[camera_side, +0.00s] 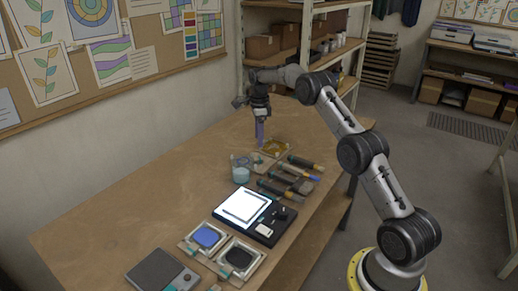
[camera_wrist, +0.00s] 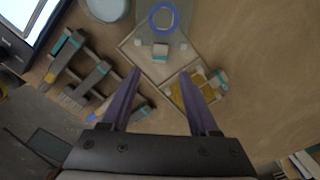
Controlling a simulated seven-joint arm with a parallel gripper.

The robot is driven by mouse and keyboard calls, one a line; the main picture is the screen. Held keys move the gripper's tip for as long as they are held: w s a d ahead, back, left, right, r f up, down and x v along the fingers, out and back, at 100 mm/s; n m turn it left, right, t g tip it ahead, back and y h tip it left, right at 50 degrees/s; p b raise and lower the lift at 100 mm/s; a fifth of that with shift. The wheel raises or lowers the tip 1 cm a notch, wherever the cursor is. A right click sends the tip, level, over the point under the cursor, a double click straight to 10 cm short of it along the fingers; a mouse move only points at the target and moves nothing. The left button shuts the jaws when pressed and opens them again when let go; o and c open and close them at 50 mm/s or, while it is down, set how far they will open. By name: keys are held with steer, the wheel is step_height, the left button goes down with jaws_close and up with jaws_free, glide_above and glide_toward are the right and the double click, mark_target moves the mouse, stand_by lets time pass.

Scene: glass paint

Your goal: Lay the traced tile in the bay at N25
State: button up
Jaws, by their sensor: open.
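A clear tile with a blue ring traced on it (camera_wrist: 162,18) lies at the top of the wrist view, at the upper corner of a pale square tray (camera_wrist: 128,47). Whether it rests in that tray or beside it I cannot tell. In the side view this clear piece (camera_side: 243,160) is small and faint. My gripper (camera_wrist: 159,72) is open and empty, its two purple fingers pointing down over the trays. In the side view my gripper (camera_side: 259,146) is above the far part of the bench, close to an amber tile (camera_side: 274,147). I cannot read any N25 label.
A lit panel (camera_side: 242,206) stands mid-bench. Trays with a blue tile (camera_side: 207,237) and a black tile (camera_side: 239,257) are nearer, beside a grey device (camera_side: 162,272). A pale blue cup (camera_side: 240,174) and several brushes and tools (camera_side: 290,184) are close by. The bench's left side is clear.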

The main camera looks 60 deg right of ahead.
steer(key=s+a+r+n+t, duration=0.1)
steer(key=s+a+r+n, duration=0.2)
steer(key=r, duration=0.4)
steer(key=a+r+n, duration=0.2)
steer(key=a+r, duration=0.3)
steer(key=r, duration=0.2)
steer(key=s+a+r+n+t, duration=0.2)
steer(key=s+a+r+n, duration=0.6)
steer(key=s+a, duration=0.2)
steer(key=s+a+f+n+t, duration=0.1)
steer(key=s+a+n, duration=0.2)
steer(key=s, duration=0.5)
steer(key=s+a+f+n, duration=0.2)
steer(key=s+a+n, duration=0.2)
steer(key=s+n, duration=0.2)
steer(key=s+a+f+n+t, duration=0.1)
steer(key=s+n, duration=0.4)
steer(key=s, duration=0.5)
steer(key=a+f, duration=0.1)
steer(key=a, duration=0.1)
steer(key=shift+s+a+t, duration=0.25)
steer(key=shift+a+t, duration=0.05)
steer(key=shift+a, duration=0.05)
steer(key=shift+f, duration=0.1)
